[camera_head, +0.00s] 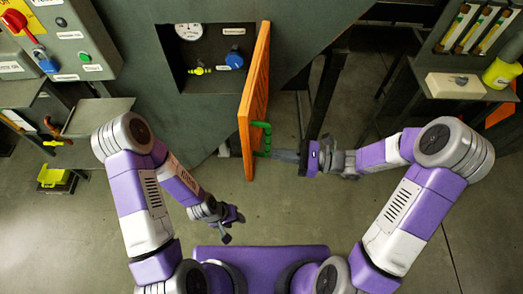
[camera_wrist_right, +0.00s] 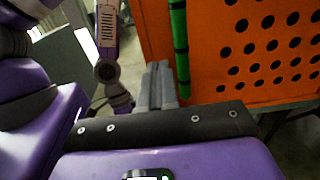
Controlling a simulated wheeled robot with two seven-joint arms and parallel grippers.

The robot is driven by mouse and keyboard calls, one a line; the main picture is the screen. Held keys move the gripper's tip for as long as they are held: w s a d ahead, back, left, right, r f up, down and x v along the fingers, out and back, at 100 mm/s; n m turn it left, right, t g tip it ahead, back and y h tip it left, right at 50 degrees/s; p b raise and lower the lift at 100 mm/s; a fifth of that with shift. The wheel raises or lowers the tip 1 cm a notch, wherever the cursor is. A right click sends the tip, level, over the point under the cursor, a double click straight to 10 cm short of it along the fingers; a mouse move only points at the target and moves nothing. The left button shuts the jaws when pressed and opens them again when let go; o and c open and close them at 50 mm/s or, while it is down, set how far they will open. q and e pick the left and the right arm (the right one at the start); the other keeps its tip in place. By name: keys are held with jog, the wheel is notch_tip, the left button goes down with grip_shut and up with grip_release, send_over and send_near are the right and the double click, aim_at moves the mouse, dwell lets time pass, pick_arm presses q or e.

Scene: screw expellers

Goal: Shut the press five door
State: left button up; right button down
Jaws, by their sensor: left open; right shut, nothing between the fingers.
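The orange perforated door (camera_head: 256,85) stands open, jutting out from the right side of a recess (camera_head: 212,58) in the dark green press. Its green handle (camera_head: 262,138) is on the door's right face, near the front end. My right gripper (camera_head: 285,156) is to the right of the door, close to the handle. In the right wrist view its fingers (camera_wrist_right: 163,84) are shut and empty, beside the green handle (camera_wrist_right: 180,45) and in front of the door (camera_wrist_right: 250,50). I cannot tell whether they touch. My left gripper (camera_head: 232,224) is open and empty, left of the door's front end.
The recess holds a gauge (camera_head: 188,31), a blue knob (camera_head: 234,60) and a yellow-green valve (camera_head: 199,71). A control box with a red switch (camera_head: 15,20) is at upper left. A shelf with a pale block (camera_head: 455,86) is at right. The floor before the press is clear.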

aim_at(251, 151)
jog(key=shift+w+a, duration=0.25)
jog(key=shift+a, duration=1.1)
jog(key=shift+w+a, duration=0.2)
jog(key=shift+a, duration=1.15)
